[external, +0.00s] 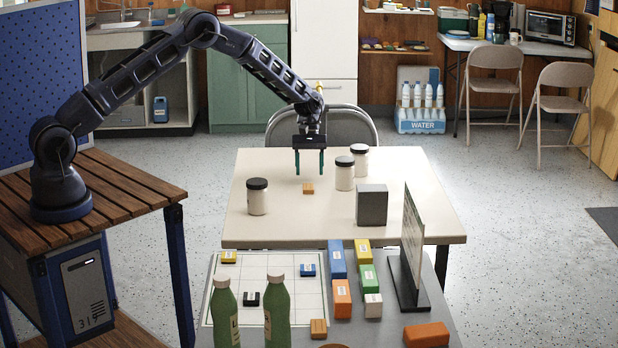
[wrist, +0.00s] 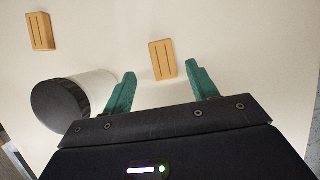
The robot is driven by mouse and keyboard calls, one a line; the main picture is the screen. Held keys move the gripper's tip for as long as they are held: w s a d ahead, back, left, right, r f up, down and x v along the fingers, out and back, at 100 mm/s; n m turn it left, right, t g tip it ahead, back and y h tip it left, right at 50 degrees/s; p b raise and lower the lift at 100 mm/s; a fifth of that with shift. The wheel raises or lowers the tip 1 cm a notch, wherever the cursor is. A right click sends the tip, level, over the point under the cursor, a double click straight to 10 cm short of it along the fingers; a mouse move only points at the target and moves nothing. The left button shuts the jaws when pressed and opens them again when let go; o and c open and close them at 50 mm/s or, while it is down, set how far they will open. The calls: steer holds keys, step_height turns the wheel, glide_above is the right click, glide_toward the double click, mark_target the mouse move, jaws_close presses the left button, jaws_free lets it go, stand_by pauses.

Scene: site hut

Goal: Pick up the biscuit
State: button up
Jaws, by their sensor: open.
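A small tan biscuit (external: 308,188) with dark grooves lies on the cream table. In the wrist view a biscuit (wrist: 162,60) lies between the fingertips, slightly beyond them. My gripper (external: 309,164) is open and empty, its teal fingers pointing down above the table and apart from the biscuit. It also shows in the wrist view (wrist: 161,74). A second similar biscuit (wrist: 40,31) lies at the upper left of the wrist view; I cannot pick it out on this table in the external view.
A black-lidded jar (wrist: 72,98) is close left of my fingers in the wrist view. On the table (external: 410,190) stand a white jar (external: 257,199), two more jars (external: 345,177) and a grey box (external: 371,207). A nearer table holds bottles (external: 277,318) and coloured blocks.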

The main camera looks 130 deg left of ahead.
mark_target(308, 187)
steer(key=shift+x, duration=2.4)
steer(key=shift+s+d, duration=0.15)
steer(key=c, duration=1.1)
steer(key=shift+o, duration=0.2)
steer(key=shift+r, duration=0.15)
